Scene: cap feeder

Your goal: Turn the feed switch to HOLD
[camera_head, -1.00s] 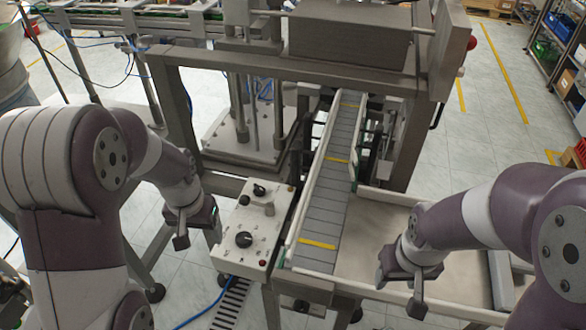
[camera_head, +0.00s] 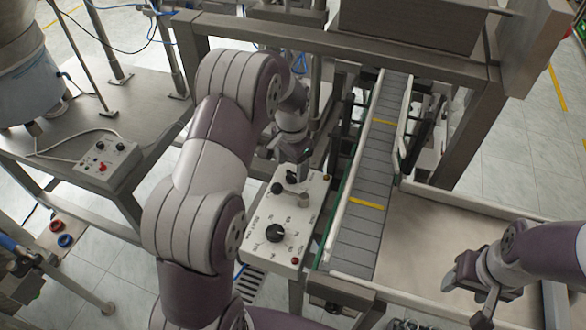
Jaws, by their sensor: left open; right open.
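A pale control box (camera_head: 265,207) stands left of the conveyor. A large black rotary knob (camera_head: 275,233) sits near its front, with a red button (camera_head: 294,261) to the lower right. Smaller black knobs and a grey knob (camera_head: 303,201) sit further back. Printed marks surround the knobs but are too small to read, so I cannot tell which is the feed switch. My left gripper (camera_head: 287,156) is open above the box's back edge, near the rear knobs; I cannot tell whether it touches anything. My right gripper (camera_head: 468,289) is open and empty over the beige table, far from the box.
A conveyor (camera_head: 360,225) with yellow stripes runs just right of the box. A steel frame (camera_head: 345,46) spans the back. A second small control box (camera_head: 103,162) with knobs and a red button stands on the left table. The beige tabletop (camera_head: 430,245) is largely clear.

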